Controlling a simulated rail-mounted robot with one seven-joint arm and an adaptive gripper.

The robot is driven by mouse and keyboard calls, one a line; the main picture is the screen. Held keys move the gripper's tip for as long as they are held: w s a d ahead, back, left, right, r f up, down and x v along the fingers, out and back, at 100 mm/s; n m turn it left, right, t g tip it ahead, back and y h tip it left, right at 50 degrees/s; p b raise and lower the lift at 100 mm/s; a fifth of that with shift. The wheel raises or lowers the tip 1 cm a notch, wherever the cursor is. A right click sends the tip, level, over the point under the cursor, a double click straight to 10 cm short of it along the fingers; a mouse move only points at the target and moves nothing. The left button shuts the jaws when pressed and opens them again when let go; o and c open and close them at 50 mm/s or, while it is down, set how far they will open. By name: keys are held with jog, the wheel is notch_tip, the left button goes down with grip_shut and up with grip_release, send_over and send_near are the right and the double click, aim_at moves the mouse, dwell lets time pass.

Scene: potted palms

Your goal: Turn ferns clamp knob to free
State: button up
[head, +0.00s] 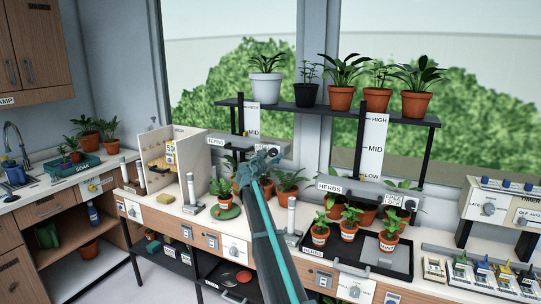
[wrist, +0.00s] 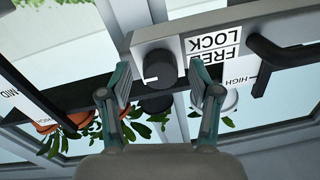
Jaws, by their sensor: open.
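The ferns clamp knob (wrist: 160,70) is round and black, with a white pointer line on its face. It sits on a grey clamp housing (wrist: 183,48) beside a white FREE/LOCK label (wrist: 215,45). The pointer line lies toward the left, away from the label, in the wrist view. My gripper (wrist: 158,92) is open, with one finger on either side of the knob and visible gaps between. In the head view my gripper (head: 267,156) is at the clamp bar right of the FERNS label (head: 216,141), and my arm hides part of it.
A black handle (wrist: 280,52) sticks out right of the label. Potted plants (head: 285,182) stand below the clamp. A shelf (head: 330,112) with several pots runs above. A second clamp (head: 362,190), labelled HERBS, is to the right.

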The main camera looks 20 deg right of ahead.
jog(key=shift+c, duration=0.3)
jog(key=c, duration=1.1)
